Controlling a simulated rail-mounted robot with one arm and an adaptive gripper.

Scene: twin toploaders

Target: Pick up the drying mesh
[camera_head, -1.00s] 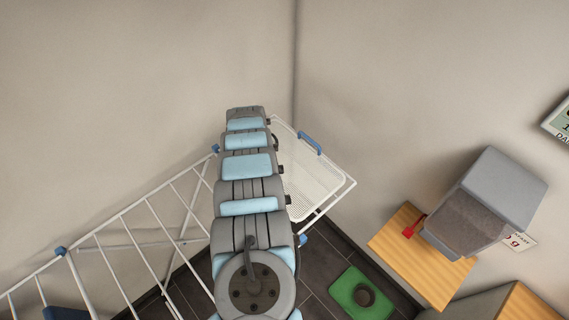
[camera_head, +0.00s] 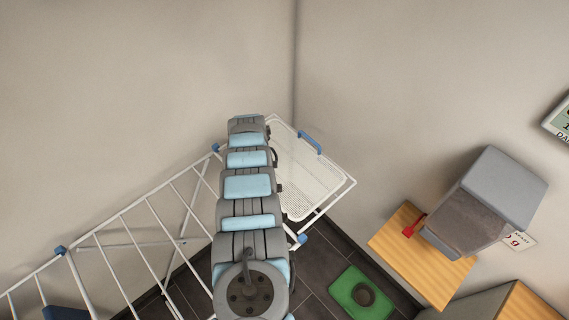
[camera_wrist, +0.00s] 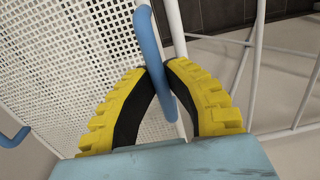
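The drying mesh (camera_head: 309,182) is a white perforated panel in a white frame at the far corner end of the rack, partly hidden by my arm. A blue handle (camera_head: 310,143) shows on its far right edge. In the wrist view the mesh (camera_wrist: 70,50) fills the upper left, with a blue handle (camera_wrist: 150,45) along its edge. My gripper (camera_wrist: 164,72) has yellow and black fingers curved in on both sides of this handle, tips close together, and appears shut on it. The head view hides my gripper behind my arm.
A white drying rack (camera_head: 130,235) stands along the left wall. At right are a wooden shelf (camera_head: 400,245) with a grey box-like device (camera_head: 490,205) and a red part (camera_head: 414,224). A green mat (camera_head: 345,290) with a dark round object lies on the dark tiled floor.

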